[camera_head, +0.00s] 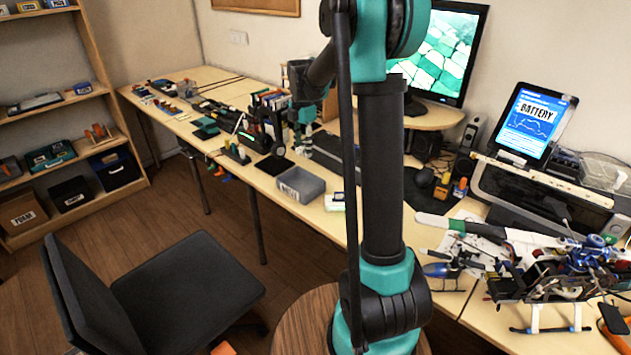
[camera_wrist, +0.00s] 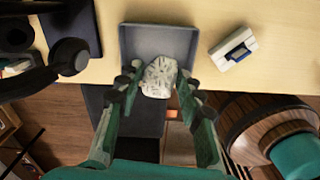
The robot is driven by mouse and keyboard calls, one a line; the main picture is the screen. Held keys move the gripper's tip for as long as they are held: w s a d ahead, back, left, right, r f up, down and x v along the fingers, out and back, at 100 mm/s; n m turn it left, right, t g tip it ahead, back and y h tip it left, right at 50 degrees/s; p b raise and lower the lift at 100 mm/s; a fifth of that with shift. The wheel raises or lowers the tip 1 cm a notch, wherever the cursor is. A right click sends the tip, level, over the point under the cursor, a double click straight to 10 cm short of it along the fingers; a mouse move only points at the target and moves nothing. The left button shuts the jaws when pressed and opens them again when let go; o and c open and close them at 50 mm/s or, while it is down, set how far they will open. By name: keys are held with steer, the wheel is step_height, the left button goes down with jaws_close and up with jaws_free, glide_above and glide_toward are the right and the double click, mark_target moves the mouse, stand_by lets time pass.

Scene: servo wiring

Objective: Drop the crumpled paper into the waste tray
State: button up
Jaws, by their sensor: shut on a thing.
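The crumpled paper (camera_wrist: 158,76), a white wad with dark marks, is between the fingertips of my gripper (camera_wrist: 160,80) in the wrist view. The fingers are closed on its two sides. The waste tray (camera_wrist: 157,38), grey and open-topped, lies beyond and behind the paper, and the paper overlaps its near part in the picture. The bare tray floor shows. In the head view the tray (camera_head: 300,183) stands near the front edge of the long desk. The paper cannot be made out in the head view. The height of the paper above the tray is hard to tell.
A small white and blue box (camera_wrist: 233,48) lies right of the tray. Black headphones (camera_wrist: 70,60) on a stand are to its left. The black chair (camera_head: 185,290) stands in front of the desk. A crowded bench with a model helicopter (camera_head: 540,270) is at the right.

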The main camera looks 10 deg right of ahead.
steer(key=shift+d+f, duration=0.1)
steer(key=shift+d, duration=0.1)
steer(key=shift+f, duration=2.85)
steer(key=o, duration=0.8)
steer(key=shift+o, duration=0.2)
step_height(320, 180, up, 12)
